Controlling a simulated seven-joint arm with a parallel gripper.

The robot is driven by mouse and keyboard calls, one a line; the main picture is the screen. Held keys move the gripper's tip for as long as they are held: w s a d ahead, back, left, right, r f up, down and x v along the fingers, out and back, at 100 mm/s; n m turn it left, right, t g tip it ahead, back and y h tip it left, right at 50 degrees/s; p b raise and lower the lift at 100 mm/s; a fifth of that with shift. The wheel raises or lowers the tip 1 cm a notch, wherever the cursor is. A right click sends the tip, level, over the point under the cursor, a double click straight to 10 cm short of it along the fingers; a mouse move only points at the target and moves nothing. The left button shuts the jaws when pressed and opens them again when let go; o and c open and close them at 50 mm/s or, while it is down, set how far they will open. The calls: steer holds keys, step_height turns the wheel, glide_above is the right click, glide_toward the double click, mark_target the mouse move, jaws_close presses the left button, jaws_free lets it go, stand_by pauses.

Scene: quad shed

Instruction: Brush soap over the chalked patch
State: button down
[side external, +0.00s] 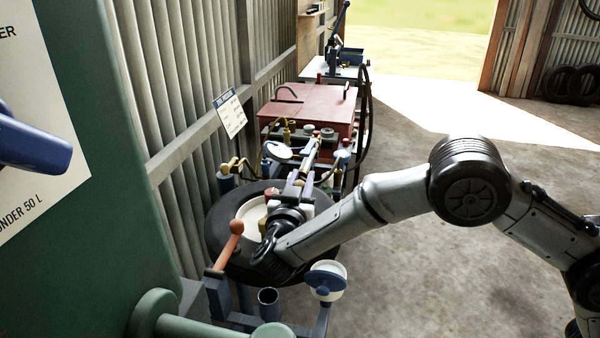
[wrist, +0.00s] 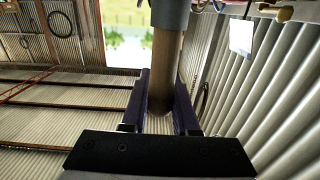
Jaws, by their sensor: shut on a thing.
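My gripper (side external: 297,187) is above the black tyre (side external: 222,240), which lies flat around a cream wheel (side external: 250,212). In the wrist view its purple fingers (wrist: 164,92) are shut on a round brown handle (wrist: 166,62) with a grey-blue collar (wrist: 170,12), seemingly the brush. Its bristle end is outside the wrist view and cannot be made out in the side view. The chalked patch cannot be made out; my arm and gripper cover part of the tyre.
An orange-knobbed lever (side external: 234,232) and an open blue tube (side external: 268,300) stand close in front of the tyre. A green machine (side external: 70,230) fills the left. A red chest (side external: 305,108) stands behind, along the corrugated wall (side external: 190,95). The concrete floor (side external: 440,280) at right is open.

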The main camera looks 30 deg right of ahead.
steer(key=shift+d+f, duration=1.8)
steer(key=shift+f, duration=0.9)
steer(key=a+r, duration=0.3)
steer(key=r, duration=0.5)
steer(key=shift+a, duration=0.3)
